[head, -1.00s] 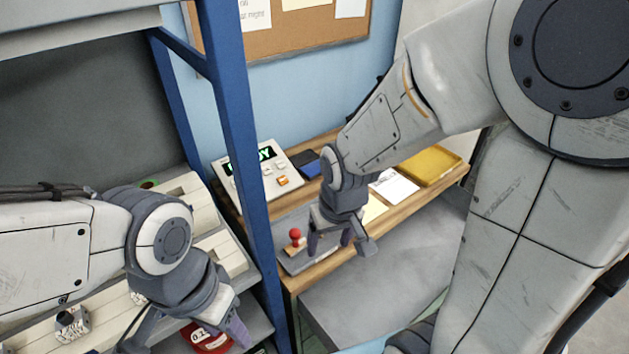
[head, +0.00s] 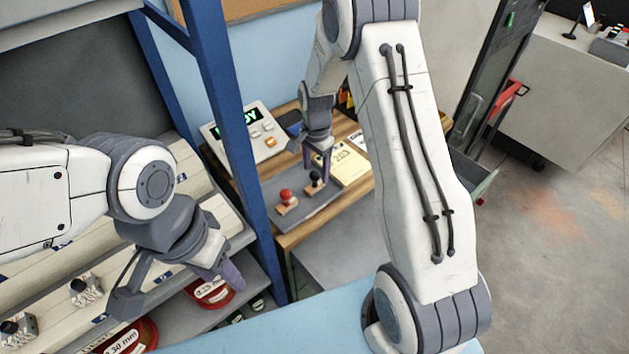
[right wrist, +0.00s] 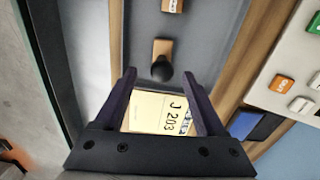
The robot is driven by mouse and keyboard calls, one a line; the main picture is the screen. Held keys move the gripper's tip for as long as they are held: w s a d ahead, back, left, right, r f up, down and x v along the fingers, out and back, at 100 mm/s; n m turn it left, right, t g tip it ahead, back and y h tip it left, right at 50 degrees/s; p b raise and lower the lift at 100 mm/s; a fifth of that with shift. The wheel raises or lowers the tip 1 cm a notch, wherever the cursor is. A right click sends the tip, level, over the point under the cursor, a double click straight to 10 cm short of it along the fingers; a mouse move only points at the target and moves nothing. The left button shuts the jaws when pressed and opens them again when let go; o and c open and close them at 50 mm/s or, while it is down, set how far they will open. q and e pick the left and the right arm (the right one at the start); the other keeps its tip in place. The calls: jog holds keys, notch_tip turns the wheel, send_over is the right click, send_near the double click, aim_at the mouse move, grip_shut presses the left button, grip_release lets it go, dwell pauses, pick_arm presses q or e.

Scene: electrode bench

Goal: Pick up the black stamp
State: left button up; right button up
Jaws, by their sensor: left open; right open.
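The black stamp (head: 315,183), a black knob on a wooden base, stands on a grey tray (head: 325,200) on the wooden bench. My right gripper (head: 317,163) is open and empty, pointing down just above it. In the right wrist view the black stamp (right wrist: 162,68) shows between the open fingertips (right wrist: 160,76), a little beyond them. I cannot tell how high the tips are above the knob. A red stamp (head: 286,196) stands to its left on the same tray. My left gripper (head: 178,288) is open and empty in front of the shelf rack at the left.
A yellow notepad (head: 347,165) lies right of the tray, and a control box (head: 245,135) with a green display stands behind it. A blue post (head: 232,130) rises left of the bench.

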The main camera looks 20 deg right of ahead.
aim_at(314, 182)
jog(key=f+p, duration=0.1)
jog(key=f, duration=0.2)
jog(key=f+p, duration=0.1)
jog(key=f, duration=0.1)
jog(key=shift+a+f+p, duration=0.15)
jog(key=shift+a+p, duration=0.15)
jog(key=shift+a, duration=0.05)
jog(key=shift+f, duration=0.35)
jog(key=shift+c, duration=0.3)
grip_shut()
jog(key=shift+r, duration=0.15)
